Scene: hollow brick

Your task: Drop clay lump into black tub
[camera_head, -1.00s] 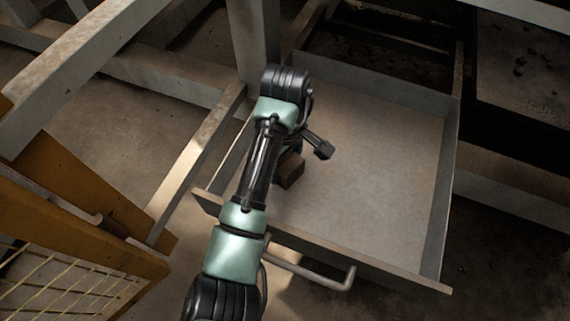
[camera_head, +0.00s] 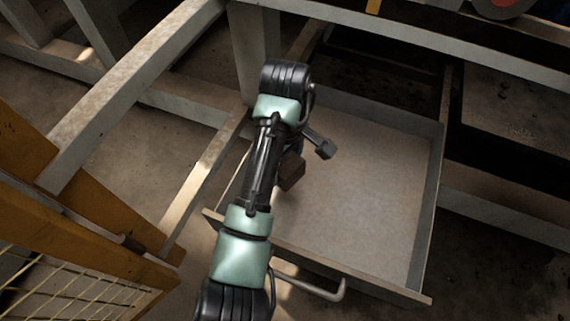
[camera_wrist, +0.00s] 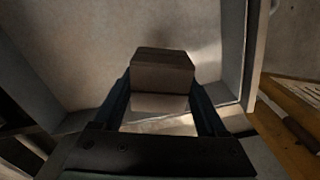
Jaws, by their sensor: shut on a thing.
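The clay lump (camera_wrist: 162,72) is a brown block held between the two fingers of my gripper (camera_wrist: 163,92) in the wrist view. My gripper is shut on it. In the head view the brown lump (camera_head: 292,171) shows just right of my arm, over the left part of an open drawer. The arm hides most of my gripper there. I do not see a black tub in either view.
The open drawer (camera_head: 375,185) has a bare, pale floor, low grey walls and a bar handle (camera_head: 318,290) in front. Pale frame beams (camera_head: 135,85) stand at left and back. An orange-yellow frame with mesh (camera_head: 90,240) stands at lower left.

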